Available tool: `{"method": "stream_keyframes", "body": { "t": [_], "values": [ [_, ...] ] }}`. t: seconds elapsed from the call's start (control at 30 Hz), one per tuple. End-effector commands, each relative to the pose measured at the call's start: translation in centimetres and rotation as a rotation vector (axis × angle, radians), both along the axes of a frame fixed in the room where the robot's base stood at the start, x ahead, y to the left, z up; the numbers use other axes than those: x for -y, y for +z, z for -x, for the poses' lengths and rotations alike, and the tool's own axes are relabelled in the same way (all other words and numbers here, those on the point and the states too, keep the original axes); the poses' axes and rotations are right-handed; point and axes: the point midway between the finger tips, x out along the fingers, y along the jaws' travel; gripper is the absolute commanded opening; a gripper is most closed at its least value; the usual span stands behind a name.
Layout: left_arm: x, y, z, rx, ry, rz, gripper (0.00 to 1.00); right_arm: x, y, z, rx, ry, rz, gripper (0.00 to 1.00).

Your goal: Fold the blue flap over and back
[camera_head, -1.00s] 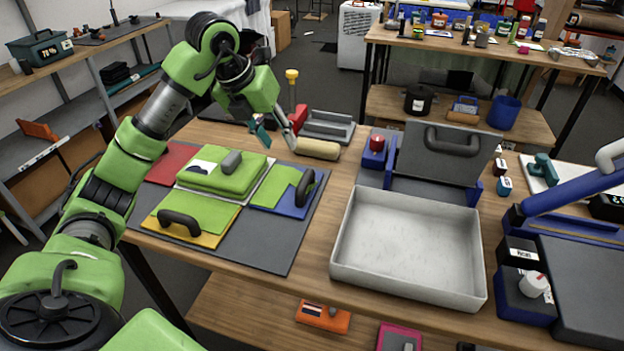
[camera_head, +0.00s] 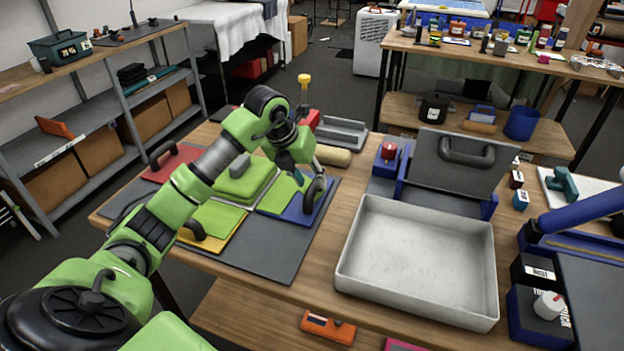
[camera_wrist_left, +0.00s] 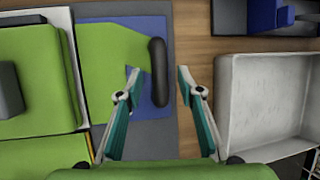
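The blue flap (camera_head: 303,210) lies flat on the right side of a dark grey mat (camera_head: 270,263), with green material on part of it and a black loop handle near its right edge. In the left wrist view the blue flap (camera_wrist_left: 140,108) shows partly covered by the green piece. My left gripper (camera_wrist_left: 160,74) is open. Its two teal fingers point at the flap, and the black handle (camera_wrist_left: 158,70) shows between the fingertips. I cannot tell whether either finger touches it. In the head view my left gripper (camera_head: 312,182) is over the handle. My right gripper is not in view.
A green pad (camera_head: 243,182) fills the mat's middle, with a red flap (camera_head: 178,163) behind left and a yellow flap (camera_head: 222,240) in front. A white tray (camera_head: 415,262) stands to the right. A tan roller (camera_head: 333,156) lies behind the blue flap.

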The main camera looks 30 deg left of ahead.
Motion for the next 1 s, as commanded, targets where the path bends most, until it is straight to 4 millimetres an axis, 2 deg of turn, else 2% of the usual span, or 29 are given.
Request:
{"method": "stream_keyframes", "body": {
  "t": [0.2,0.5,0.63,1.0],
  "values": [
    [0.1,-1.6,-0.7,0.000,0.000,0.000,0.34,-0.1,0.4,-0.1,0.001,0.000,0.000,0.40],
    [0.2,-1.8,-0.8,0.001,0.000,-0.002,0.34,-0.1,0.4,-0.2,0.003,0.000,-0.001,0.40],
    [0.2,-1.8,-0.8,0.000,-0.001,-0.001,0.01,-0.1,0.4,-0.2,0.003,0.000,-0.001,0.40],
    [-0.1,-1.5,-0.8,0.006,0.002,0.024,0.00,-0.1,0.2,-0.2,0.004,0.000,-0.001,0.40]
  ]
}}
